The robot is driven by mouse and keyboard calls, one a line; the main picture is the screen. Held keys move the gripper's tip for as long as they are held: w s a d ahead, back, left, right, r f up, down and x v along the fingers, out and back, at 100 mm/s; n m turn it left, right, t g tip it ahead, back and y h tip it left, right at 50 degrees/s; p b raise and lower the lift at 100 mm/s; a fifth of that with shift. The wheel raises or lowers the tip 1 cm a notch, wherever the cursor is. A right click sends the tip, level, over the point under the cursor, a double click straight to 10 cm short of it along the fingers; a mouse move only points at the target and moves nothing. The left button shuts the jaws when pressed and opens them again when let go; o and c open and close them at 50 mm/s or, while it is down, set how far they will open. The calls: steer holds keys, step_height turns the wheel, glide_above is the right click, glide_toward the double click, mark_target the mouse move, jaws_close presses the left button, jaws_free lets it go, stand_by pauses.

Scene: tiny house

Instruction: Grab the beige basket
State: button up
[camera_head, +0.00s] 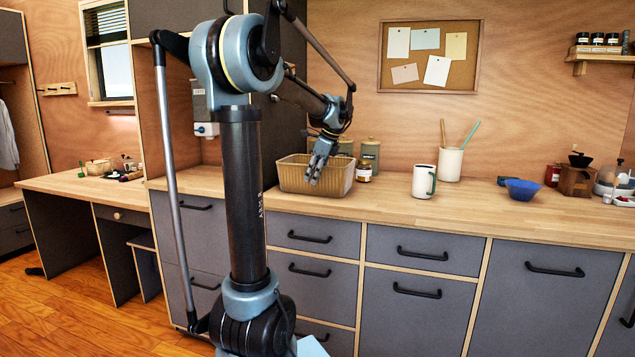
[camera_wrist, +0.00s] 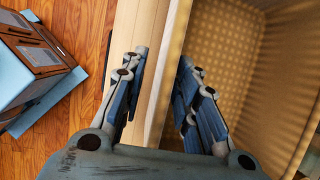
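The beige basket (camera_head: 300,180) stands on the wooden counter near its front edge, in the middle of the head view. It looks empty in the wrist view (camera_wrist: 226,50), with a woven inner surface. My gripper (camera_head: 318,168) points down at the basket's front side. In the wrist view my gripper (camera_wrist: 163,60) is open, with the fingers apart. One finger shows over the counter strip outside the basket, the other over its inside, with the front rim running between them. I cannot tell how deep the fingertips reach. The gripper hides part of the front wall.
To the right are a white mug (camera_head: 423,181), a utensil holder (camera_head: 451,163) and a blue bowl (camera_head: 522,189). The counter (camera_head: 390,205) is clear in front of the mug.

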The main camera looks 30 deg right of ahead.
steer(key=x, duration=0.4)
steer(key=shift+w, duration=0.2)
jaws_close()
